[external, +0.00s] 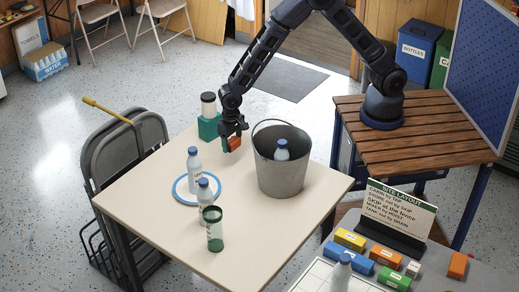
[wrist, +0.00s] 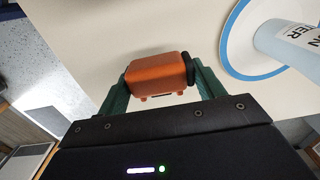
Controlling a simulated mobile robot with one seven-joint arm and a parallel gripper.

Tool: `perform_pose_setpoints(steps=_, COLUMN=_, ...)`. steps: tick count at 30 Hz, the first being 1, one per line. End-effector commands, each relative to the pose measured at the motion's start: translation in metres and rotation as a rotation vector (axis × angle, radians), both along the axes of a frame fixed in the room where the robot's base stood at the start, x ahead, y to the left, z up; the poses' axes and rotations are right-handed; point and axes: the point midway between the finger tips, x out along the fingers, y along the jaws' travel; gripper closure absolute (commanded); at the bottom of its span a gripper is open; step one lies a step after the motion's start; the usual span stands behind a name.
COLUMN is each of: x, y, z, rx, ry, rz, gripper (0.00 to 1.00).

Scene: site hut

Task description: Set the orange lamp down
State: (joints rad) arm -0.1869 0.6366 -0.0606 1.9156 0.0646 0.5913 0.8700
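The orange lamp (external: 235,142) is a small orange block-like body with a black end, seen closer in the wrist view (wrist: 157,75). My gripper (external: 232,144) is shut on it, with a green finger on each side in the wrist view (wrist: 160,82). The lamp is at the far part of the pale table (external: 255,235), left of the grey bucket. I cannot tell whether its underside touches the table top.
A grey metal bucket (external: 281,176) holds a white bottle (external: 282,149). A teal-based jar (external: 208,124) stands just behind my gripper.

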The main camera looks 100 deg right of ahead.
Motion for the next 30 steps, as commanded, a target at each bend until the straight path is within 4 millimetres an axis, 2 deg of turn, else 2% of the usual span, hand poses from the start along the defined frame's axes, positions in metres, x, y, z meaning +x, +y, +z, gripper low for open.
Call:
perform_pose_setpoints(steps=3, x=0.0, y=0.0, z=-0.025, rx=-0.001, ry=0.002, rz=-0.001, gripper=0.37)
perform_pose_setpoints(steps=6, x=0.0, y=0.0, z=-0.039, rx=-0.001, ry=0.002, rz=0.0, gripper=0.37)
perform_pose_setpoints(steps=14, x=0.0, y=0.0, z=-0.054, rx=0.0, ry=0.001, rz=0.0, gripper=0.37)
perform_pose_setpoints(steps=21, x=-0.001, y=0.0, z=-0.083, rx=0.0, ry=0.003, rz=-0.001, gripper=0.37)
perform_pose_setpoints(steps=30, x=0.0, y=0.0, z=-0.086, rx=0.0, ry=0.0, rz=0.0, gripper=0.37)
